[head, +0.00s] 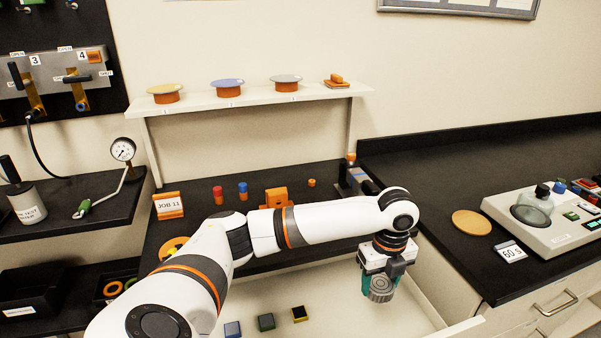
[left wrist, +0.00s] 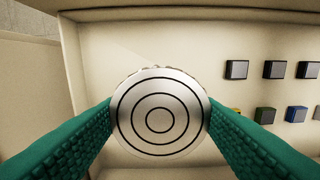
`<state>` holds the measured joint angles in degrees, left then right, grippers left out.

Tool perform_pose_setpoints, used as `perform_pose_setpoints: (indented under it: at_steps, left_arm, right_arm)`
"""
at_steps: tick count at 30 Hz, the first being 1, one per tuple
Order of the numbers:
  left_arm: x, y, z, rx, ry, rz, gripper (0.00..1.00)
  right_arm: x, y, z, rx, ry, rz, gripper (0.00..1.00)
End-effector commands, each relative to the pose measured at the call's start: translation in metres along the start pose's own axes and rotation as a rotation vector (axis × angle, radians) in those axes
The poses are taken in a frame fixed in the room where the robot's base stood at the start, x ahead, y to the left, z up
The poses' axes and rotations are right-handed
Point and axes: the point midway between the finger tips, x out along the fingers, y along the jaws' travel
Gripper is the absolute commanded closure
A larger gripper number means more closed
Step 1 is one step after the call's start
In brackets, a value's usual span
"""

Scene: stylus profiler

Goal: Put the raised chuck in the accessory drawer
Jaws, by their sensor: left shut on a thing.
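The raised chuck (head: 380,289) is a grey metal disc with concentric rings on its face. My left gripper (head: 379,283) is shut on it, with teal finger pads on either side of the disc. In the left wrist view the chuck (left wrist: 158,112) faces the camera between both fingers (left wrist: 158,115). The accessory drawer (head: 340,316) is open and cream-coloured, below the bench. The chuck hangs over its right part; its exact height above the floor is hard to tell. The drawer (left wrist: 150,45) fills the left wrist view behind the chuck. My right gripper is not in view.
The left wrist view shows several dark blocks (left wrist: 237,69) at right. The black bench (head: 330,210) stands behind.

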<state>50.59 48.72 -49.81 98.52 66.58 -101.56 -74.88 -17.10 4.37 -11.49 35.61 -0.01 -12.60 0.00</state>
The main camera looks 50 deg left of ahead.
Motion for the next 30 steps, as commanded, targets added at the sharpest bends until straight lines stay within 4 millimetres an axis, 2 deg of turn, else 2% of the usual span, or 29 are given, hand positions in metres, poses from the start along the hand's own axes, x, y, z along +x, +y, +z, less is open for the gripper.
perform_pose_setpoints:
  at_steps: [1,3,6,11,17,24,30]
  left_arm:
    - [0.011,0.002,-0.009,0.079,0.001,0.001,0.97]
    - [0.018,0.004,-0.018,0.198,0.002,0.002,0.97]
    - [0.025,0.007,-0.029,0.338,0.003,0.004,0.97]
    - [0.03,0.008,-0.039,0.471,0.005,0.006,0.97]
    - [0.035,0.008,-0.041,0.509,0.004,0.004,0.97]
    - [0.073,0.009,-0.041,0.508,0.004,0.004,0.97]
    - [0.095,0.009,-0.041,0.507,0.004,0.003,0.97]
  right_arm:
    - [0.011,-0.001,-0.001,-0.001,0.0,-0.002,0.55]
    - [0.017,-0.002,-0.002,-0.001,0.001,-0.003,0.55]
    - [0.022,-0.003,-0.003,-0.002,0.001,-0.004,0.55]
    - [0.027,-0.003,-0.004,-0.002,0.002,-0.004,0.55]
    - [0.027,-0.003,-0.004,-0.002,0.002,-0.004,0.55]
    - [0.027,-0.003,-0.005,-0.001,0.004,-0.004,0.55]
    - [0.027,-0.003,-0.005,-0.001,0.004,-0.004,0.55]
